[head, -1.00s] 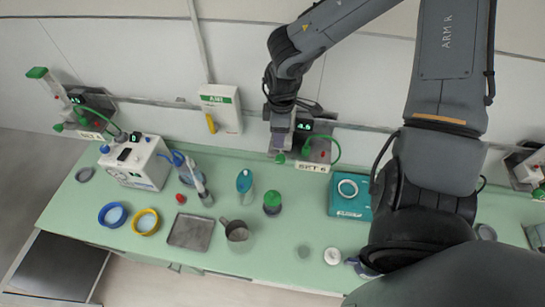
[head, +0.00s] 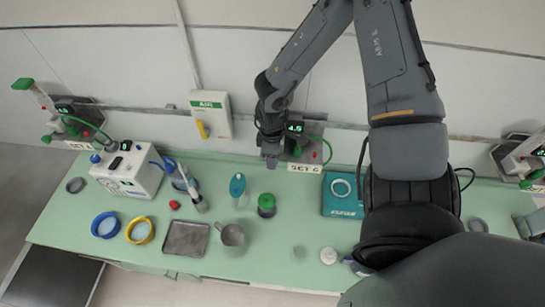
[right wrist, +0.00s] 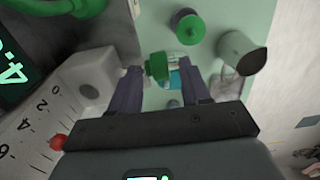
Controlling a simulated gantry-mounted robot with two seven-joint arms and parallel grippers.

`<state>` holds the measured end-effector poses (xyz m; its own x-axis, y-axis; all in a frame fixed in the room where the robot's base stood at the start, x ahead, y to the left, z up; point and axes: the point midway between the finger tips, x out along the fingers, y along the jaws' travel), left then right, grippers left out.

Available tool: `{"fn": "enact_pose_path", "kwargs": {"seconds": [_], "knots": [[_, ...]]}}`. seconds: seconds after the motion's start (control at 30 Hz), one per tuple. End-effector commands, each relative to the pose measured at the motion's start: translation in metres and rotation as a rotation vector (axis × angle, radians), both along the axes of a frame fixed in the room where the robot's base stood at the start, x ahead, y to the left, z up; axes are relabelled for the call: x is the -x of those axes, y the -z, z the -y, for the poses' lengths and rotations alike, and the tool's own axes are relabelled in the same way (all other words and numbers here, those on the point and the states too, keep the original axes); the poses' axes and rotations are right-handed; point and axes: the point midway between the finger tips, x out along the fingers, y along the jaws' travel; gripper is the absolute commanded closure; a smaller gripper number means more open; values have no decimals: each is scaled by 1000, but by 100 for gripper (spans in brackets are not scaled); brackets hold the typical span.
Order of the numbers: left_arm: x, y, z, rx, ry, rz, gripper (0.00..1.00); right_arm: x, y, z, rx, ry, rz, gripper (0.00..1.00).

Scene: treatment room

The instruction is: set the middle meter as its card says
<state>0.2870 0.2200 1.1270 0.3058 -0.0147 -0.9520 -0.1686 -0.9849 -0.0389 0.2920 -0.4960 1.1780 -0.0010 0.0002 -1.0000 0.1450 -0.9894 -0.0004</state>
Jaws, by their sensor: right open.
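In the right wrist view the green knob (right wrist: 157,67) sits between the fingertips of the open gripper (right wrist: 160,78), with a visible gap to the fingers. The meter's white scale (right wrist: 40,115) shows 0, 2 and 4 there; part of the display is cut off. My left gripper is not in view.
Similar meters hang at far left (head: 68,122) and far right (head: 522,157). Below, the green bench holds a green-capped jar (head: 266,206), a teal-topped bottle (head: 238,188), a metal jug (head: 232,237), a metal tray (head: 186,238) and a teal scale (head: 342,207). A white wall box (head: 210,115) is left of my arm.

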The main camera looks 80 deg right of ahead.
Motion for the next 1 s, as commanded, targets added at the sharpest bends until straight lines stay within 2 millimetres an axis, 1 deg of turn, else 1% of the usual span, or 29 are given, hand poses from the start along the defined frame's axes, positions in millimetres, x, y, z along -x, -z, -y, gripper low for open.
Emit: {"fn": "enact_pose_path", "kwargs": {"seconds": [0.03,0.2,0.5,0.77,0.8,1.0], "knots": [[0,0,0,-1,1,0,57,0,3,0,0,0,-1,53],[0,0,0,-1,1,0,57,0,9,0,-1,0,0,53],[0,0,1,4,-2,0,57,0,9,0,0,0,1,53],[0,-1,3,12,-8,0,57,0,9,-1,-2,-1,1,93],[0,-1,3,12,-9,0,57,0,9,-1,-3,-1,1,99],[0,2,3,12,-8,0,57,0,10,-2,-4,-2,-9,100]]}}
